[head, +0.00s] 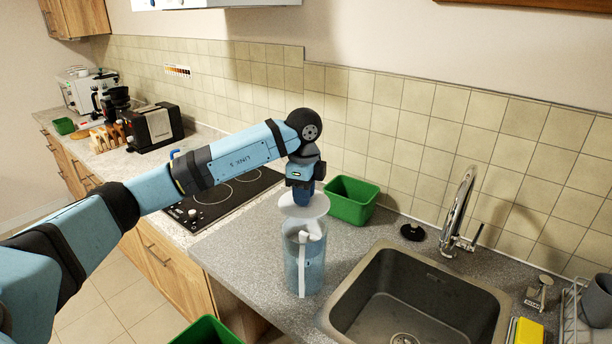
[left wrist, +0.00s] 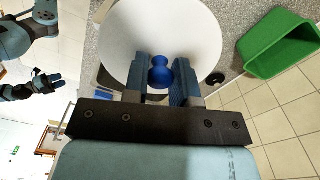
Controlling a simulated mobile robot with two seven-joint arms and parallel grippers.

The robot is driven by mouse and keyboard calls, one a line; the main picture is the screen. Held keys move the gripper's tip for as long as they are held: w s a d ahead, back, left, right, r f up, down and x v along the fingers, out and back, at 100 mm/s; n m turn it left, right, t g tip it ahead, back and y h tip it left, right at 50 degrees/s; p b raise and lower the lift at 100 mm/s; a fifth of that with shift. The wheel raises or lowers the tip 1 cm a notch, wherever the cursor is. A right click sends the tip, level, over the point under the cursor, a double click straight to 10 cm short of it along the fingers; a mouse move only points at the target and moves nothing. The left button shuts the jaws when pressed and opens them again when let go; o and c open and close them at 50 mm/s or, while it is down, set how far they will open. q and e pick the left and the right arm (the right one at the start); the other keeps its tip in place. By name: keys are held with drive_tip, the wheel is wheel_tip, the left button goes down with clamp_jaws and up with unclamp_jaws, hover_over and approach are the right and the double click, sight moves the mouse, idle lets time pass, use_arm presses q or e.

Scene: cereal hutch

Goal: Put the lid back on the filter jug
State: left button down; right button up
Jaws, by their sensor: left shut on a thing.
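The filter jug (head: 305,265) is a clear bluish jug with a white handle, upright on the grey counter left of the sink. The lid is a round white disc (head: 312,208) with a blue knob (left wrist: 160,72). My left gripper (head: 303,192) points down and is shut on the lid's knob, with a finger on each side of it in the left wrist view (left wrist: 161,82). The lid appears above the jug's mouth, apart from the rim, roughly level. The lid hides the jug in the left wrist view. My right gripper (left wrist: 52,82) shows small at the left there; its fingers are unclear.
A green bin (head: 350,200) stands behind the jug near the tiled wall. The sink (head: 420,300), tap (head: 457,215) and black plug (head: 412,232) are to the right. The hob (head: 225,195) lies left. Another green container (head: 208,332) is at the front edge.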

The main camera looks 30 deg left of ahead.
use_arm(q)
drive_tip(key=shift+f+b, duration=1.5)
drive_tip(key=shift+f, duration=0.75)
drive_tip(key=shift+f+b, duration=0.45)
drive_tip(key=shift+f, duration=0.6)
drive_tip(key=shift+f, duration=0.1)
idle(0.3)
drive_tip(key=shift+c, duration=1.9)
unclamp_jaws()
drive_tip(key=shift+p, duration=0.35)
